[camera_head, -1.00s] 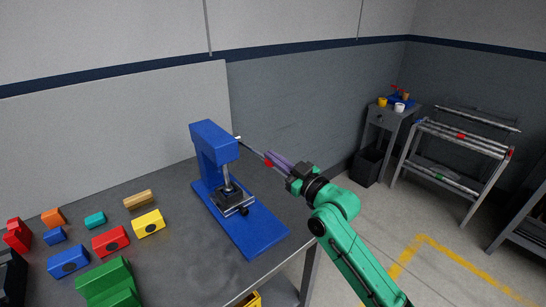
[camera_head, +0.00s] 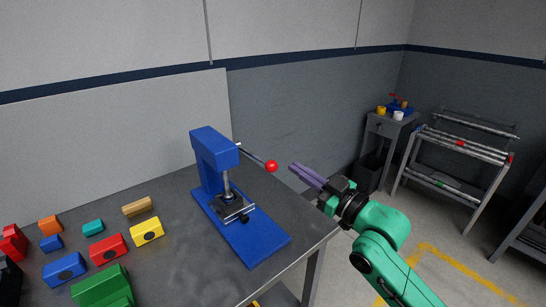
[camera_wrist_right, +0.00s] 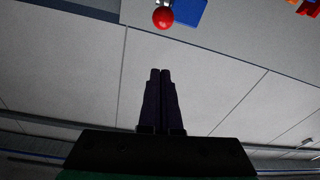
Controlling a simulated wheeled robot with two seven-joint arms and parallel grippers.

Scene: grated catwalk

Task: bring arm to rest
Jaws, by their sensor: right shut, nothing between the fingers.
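My right gripper (camera_head: 293,168) is shut and empty, its purple fingers pointing left toward the blue press (camera_head: 213,160). It hangs just right of the red ball (camera_head: 271,166) on the press's lever, with a small gap between them. In the right wrist view the shut fingers (camera_wrist_right: 160,73) show in the middle, and the red ball (camera_wrist_right: 162,17) is beyond them near the top, apart from the tips. The green arm comes in from the lower right, past the table's right edge. My left gripper is in neither view.
The dark table (camera_head: 185,270) bears the press and several coloured blocks, among them a yellow one (camera_head: 147,231) and a green one (camera_head: 103,287). A small grey stand (camera_head: 386,127) and a rack of bars (camera_head: 460,160) stand at the right. Floor lies open between.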

